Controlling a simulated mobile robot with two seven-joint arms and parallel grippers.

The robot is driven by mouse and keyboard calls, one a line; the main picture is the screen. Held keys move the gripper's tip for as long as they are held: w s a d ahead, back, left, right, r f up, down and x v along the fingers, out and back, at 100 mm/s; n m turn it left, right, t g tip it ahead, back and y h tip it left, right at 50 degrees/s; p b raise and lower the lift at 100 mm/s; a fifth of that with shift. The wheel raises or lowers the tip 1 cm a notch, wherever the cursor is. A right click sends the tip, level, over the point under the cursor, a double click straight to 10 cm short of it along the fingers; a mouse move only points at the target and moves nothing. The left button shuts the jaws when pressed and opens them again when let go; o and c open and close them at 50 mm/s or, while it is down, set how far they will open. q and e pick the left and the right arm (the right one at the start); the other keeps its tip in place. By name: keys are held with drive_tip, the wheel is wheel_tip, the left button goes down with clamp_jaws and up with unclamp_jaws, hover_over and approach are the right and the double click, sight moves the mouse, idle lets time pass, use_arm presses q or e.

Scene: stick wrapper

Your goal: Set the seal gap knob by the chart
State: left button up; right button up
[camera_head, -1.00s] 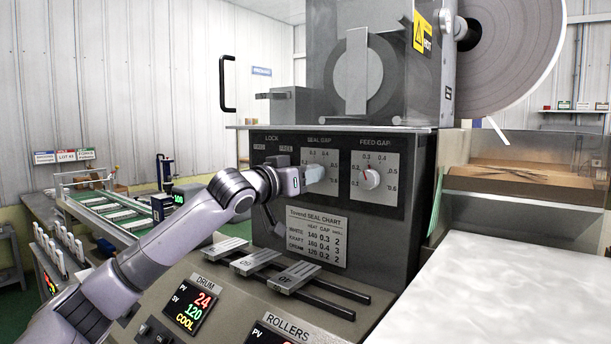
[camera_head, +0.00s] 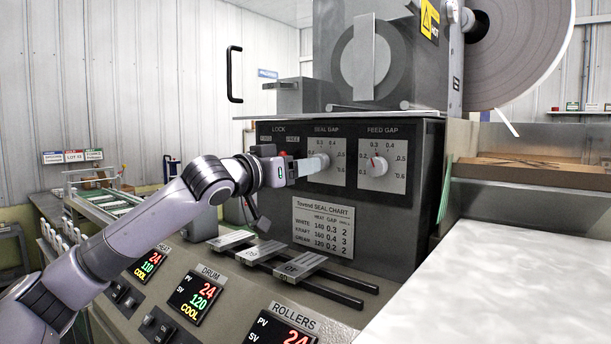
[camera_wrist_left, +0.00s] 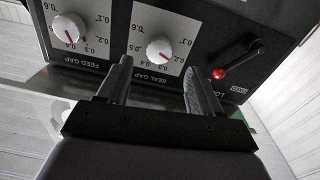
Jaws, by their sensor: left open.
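The seal gap knob (camera_wrist_left: 160,48) is white and round with a red mark, on a grey numbered dial (camera_head: 338,170). In the wrist view its mark points downward, roughly toward the 0.2–0.3 side; the exact setting is hard to read. My left gripper (camera_head: 318,164) is at the dial and hides most of the knob in the head view. In the left wrist view the two fingers (camera_wrist_left: 159,80) are apart, with the knob showing in the gap beyond their tips; contact is not visible. My right gripper is not seen.
The feed gap knob (camera_head: 378,167) is to the right. The red-tipped lock lever (camera_wrist_left: 218,73) is close to a finger in the wrist view. A small lot sign (camera_head: 74,156) stands far left.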

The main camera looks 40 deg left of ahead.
use_arm(q)
drive_tip(key=shift+s+d+b, duration=0.1)
drive_tip(key=shift+s+b, duration=0.4)
drive_tip(key=shift+s, duration=0.4)
